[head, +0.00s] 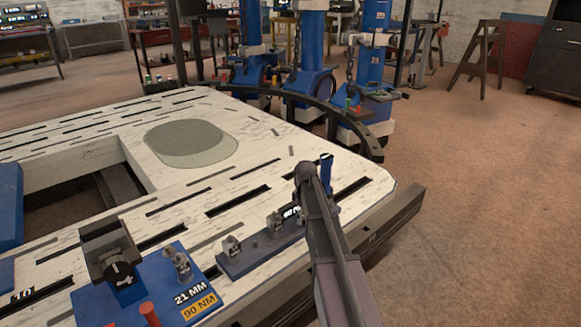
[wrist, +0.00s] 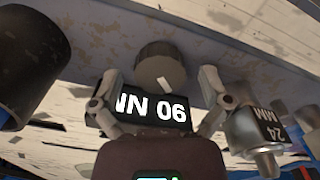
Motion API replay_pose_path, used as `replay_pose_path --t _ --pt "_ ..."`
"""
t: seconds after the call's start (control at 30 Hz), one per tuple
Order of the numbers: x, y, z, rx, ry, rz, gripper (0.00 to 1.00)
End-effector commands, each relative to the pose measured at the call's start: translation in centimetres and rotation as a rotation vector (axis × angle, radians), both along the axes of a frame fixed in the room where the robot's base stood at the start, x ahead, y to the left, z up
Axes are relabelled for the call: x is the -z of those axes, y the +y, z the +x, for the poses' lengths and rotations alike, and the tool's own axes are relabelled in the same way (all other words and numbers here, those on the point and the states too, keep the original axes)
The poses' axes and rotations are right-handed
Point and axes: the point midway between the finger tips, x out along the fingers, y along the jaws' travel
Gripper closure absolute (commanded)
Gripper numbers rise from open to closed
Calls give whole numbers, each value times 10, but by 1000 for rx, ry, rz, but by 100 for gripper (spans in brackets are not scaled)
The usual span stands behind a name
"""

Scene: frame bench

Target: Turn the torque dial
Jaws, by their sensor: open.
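The torque dial (wrist: 158,66), a grey round knob with a white mark, is in the upper middle of the wrist view. Below it is a black label reading 90 NM (wrist: 150,110), upside down there. My gripper (wrist: 158,75) is open, one finger on each side of the dial, with gaps showing. I cannot tell whether the fingers are level with the knob. In the head view, my arm hides the dial and fingers; part of a label (head: 291,212) shows beside it.
A socket marked 24 MM (wrist: 257,130) stands close to the right finger in the wrist view. A dark cylinder (wrist: 25,60) is at its left edge. In the head view, a blue block (head: 150,290) with a black knob and 90 NM plate sits left on the white slotted bench (head: 120,215).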

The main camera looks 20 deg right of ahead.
Motion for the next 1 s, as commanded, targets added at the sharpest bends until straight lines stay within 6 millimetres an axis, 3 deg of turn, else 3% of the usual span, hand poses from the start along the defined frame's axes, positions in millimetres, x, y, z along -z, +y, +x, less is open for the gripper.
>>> replay_pose_path --t 0.6,1.0 --pt "0 0 0 -415 0 0 4" --pt "-40 0 0 -412 0 0 4"
